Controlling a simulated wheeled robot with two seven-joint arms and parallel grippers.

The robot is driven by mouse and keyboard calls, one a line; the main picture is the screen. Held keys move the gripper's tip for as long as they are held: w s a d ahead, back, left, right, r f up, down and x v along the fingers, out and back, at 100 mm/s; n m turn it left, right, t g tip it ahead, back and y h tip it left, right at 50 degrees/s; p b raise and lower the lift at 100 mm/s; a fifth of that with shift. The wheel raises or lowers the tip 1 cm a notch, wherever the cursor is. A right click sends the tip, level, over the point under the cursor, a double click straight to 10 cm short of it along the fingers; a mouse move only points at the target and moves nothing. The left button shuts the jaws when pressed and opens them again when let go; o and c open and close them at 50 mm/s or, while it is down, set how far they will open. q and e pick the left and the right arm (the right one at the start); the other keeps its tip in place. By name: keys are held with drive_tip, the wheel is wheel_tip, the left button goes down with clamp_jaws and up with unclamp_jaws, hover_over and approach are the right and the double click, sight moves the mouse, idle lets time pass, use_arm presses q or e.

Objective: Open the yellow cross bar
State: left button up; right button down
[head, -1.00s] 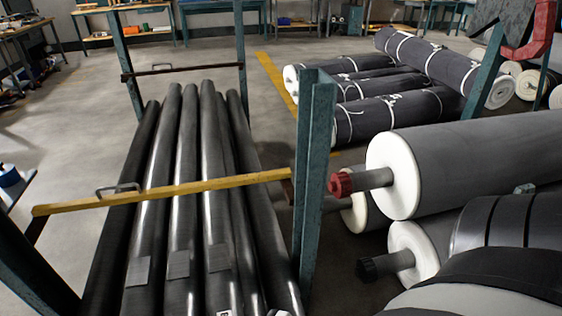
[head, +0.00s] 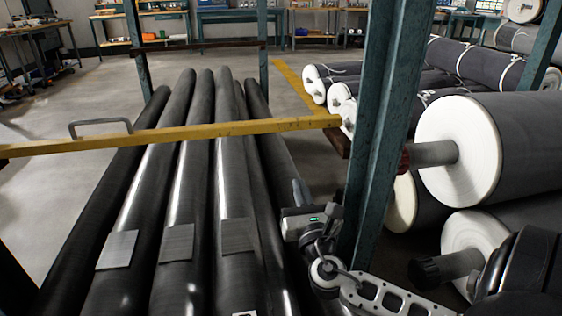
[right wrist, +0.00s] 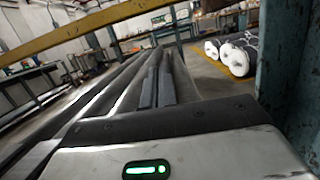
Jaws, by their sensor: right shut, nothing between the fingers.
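The yellow cross bar (head: 215,130) runs nearly level across the front of a rack of long black rolls (head: 185,205). A grey handle (head: 100,124) stands on its left part. Its right end meets a teal post (head: 385,130). The bar also crosses the top left of the right wrist view (right wrist: 85,30). My right gripper (head: 299,190) is shut and empty, below the bar's right part and left of the post, apart from the bar. Its fingers (right wrist: 157,82) point along the rolls in the right wrist view. My left gripper is out of view.
The teal post stands close to the right of my right gripper, and it also shows in the right wrist view (right wrist: 290,70). Large grey rolls with white ends (head: 462,155) lie right of the post. Workbenches (head: 225,18) line the back wall.

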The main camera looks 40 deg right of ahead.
use_arm(q)
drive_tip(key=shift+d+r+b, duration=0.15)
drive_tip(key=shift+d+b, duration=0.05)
drive_tip(key=shift+b, duration=0.2)
use_arm(e)
drive_tip(key=w+d+r, duration=0.5)
drive_tip(key=w+r, duration=0.1)
drive_tip(key=w, duration=0.2)
drive_tip(key=shift+w+r, duration=0.3)
drive_tip(key=shift+r, duration=0.05)
drive_tip(key=shift+r, duration=0.1)
